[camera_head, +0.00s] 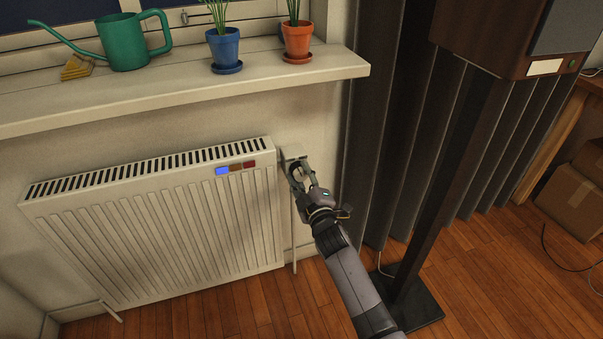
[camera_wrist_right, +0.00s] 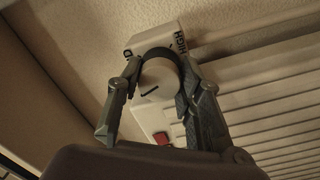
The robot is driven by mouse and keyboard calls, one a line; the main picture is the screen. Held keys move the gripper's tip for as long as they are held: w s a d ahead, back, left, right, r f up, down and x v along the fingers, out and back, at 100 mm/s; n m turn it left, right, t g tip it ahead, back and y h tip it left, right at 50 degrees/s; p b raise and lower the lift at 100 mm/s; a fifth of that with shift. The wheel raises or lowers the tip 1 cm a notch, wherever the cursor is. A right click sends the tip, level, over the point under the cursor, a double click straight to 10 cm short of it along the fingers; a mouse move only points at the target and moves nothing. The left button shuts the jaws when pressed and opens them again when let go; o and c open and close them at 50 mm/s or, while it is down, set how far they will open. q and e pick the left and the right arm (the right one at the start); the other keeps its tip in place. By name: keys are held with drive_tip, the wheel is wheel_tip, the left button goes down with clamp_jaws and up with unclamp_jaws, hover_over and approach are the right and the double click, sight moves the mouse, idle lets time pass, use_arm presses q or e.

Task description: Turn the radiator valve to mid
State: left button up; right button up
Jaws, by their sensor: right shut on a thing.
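The white radiator (camera_head: 150,235) hangs below the windowsill. Its valve housing (camera_head: 292,152) is at its upper right corner; the knob is mostly hidden there by my right gripper (camera_head: 296,172). In the wrist view the pale round knob (camera_wrist_right: 160,80) sits between the fingers of my right gripper (camera_wrist_right: 157,75), which is shut on it. A dark line marks the knob's face. The housing (camera_wrist_right: 155,38) bears the word HIGH on the right and a partly hidden label on the left. On the radiator, the blue patch (camera_head: 222,171) looks bright; the brown and red patches beside it look dull. My left gripper is out of view.
A windowsill (camera_head: 330,66) juts out above, with a green watering can (camera_head: 128,42), a blue pot (camera_head: 224,48) and an orange pot (camera_head: 297,40). Dark curtains (camera_head: 372,130) and a speaker stand (camera_head: 440,165) are close on the right. The wooden floor in front is mostly clear.

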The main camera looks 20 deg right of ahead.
drive_tip(key=shift+m, duration=0.5)
drive_tip(key=m+p, duration=0.2)
drive_tip(key=m, duration=0.1)
drive_tip(key=shift+m, duration=0.3)
drive_tip(key=m+p, duration=0.3)
drive_tip(key=m, duration=0.3)
drive_tip(key=shift+m, duration=0.3)
use_arm(q)
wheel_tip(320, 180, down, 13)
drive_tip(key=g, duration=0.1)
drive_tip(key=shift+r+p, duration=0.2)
drive_tip(key=shift+p, duration=0.25)
use_arm(e)
drive_tip(key=shift+f+m, duration=0.1)
drive_tip(key=shift+m, duration=0.7)
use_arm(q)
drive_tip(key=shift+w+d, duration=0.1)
use_arm(e)
drive_tip(key=o, duration=1.2)
drive_tip(key=shift+c, duration=0.2)
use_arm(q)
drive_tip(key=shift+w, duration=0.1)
use_arm(e)
drive_tip(key=shift+s, duration=0.15)
